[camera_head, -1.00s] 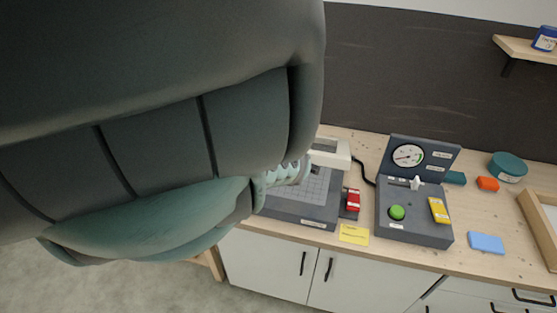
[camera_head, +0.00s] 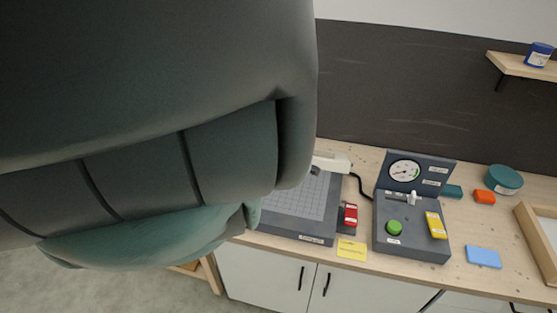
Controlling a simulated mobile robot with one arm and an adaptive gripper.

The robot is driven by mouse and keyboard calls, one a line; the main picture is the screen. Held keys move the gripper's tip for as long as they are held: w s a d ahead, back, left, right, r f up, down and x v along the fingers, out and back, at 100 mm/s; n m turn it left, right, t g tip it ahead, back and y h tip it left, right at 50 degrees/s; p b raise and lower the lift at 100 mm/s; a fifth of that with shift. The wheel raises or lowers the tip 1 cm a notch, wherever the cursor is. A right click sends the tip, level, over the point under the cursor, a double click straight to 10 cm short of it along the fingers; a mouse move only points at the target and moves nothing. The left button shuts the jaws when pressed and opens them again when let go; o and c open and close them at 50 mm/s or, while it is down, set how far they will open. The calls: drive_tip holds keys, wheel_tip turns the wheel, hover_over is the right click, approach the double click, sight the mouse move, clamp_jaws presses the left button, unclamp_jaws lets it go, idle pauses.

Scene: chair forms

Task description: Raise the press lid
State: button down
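The press (camera_head: 296,203) stands on the wooden counter, a dark base with a grey gridded plate. A pale cream part (camera_head: 334,163), which may be the lid or its frame, shows at its back right edge. My own large dark arm covers the left half of the view and hides the press's left side and most of the lid. I cannot tell the lid's angle. My gripper is hidden behind the arm.
A blue block (camera_head: 483,257), orange block (camera_head: 484,197) and teal round container (camera_head: 504,179) lie farther right.

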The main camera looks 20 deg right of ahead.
idle(0.3)
drive_tip(key=c, duration=1)
unclamp_jaws()
drive_tip(key=shift+r, duration=0.1)
